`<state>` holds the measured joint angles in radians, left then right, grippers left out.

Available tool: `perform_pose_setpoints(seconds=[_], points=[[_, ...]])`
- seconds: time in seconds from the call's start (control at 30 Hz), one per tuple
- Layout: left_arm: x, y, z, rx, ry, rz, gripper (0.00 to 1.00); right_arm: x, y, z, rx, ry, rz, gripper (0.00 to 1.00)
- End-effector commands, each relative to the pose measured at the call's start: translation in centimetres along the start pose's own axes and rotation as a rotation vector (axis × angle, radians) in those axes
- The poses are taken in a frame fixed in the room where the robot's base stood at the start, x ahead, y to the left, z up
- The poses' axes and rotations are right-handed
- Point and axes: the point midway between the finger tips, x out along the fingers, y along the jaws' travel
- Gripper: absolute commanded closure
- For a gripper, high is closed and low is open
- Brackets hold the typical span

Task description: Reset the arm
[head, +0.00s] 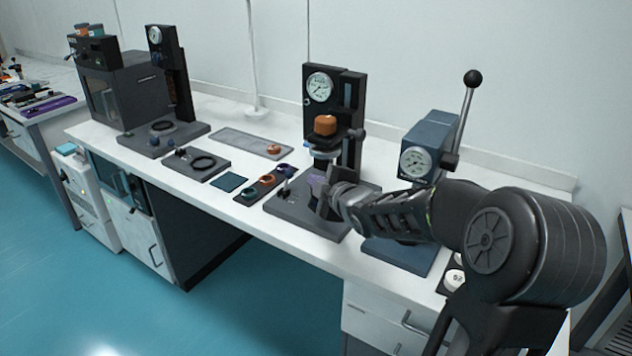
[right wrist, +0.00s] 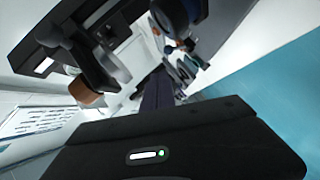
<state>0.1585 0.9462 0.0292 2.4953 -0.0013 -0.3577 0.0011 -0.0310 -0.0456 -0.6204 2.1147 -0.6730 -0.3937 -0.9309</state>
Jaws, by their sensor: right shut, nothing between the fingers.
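My right arm (head: 480,230) reaches in from the right of the head view, over the white bench. Its gripper (head: 318,190) is shut and empty, in front of the middle gauge stand (head: 318,85) and above that stand's grey base (head: 302,222). An orange-brown round piece (head: 325,125) sits on the stand above the gripper. In the right wrist view, the orange-brown piece (right wrist: 85,95) and the dark stand show close by at the upper left. My left gripper is not in view.
A blue press (head: 425,145) with a gauge and upright lever stands just right of the gripper. Coloured rings lie on a black strip (head: 262,190) to the left. A grey tray (head: 240,142), another gauge stand (head: 180,75) and a dark cabinet (head: 125,85) stand farther left.

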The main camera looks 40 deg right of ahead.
Motion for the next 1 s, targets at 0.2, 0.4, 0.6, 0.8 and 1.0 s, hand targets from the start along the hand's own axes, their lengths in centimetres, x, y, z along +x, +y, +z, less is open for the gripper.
perform_pose_setpoints(seconds=[0.2,0.4,0.6,0.8,1.0], points=[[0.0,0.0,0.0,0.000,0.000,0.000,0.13,0.0,0.0,0.0,0.000,0.000,0.000,1.00],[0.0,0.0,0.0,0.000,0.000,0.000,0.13,0.0,0.0,0.0,0.032,0.000,0.000,1.00],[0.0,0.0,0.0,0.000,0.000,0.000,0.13,0.4,-3.2,-1.3,0.390,-0.016,-0.047,1.00],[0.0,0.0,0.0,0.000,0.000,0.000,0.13,1.6,-17.1,-5.4,0.751,-0.113,-0.281,1.00],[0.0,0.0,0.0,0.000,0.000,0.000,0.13,-1.4,-33.4,-7.8,1.004,-0.328,-0.536,1.00]])
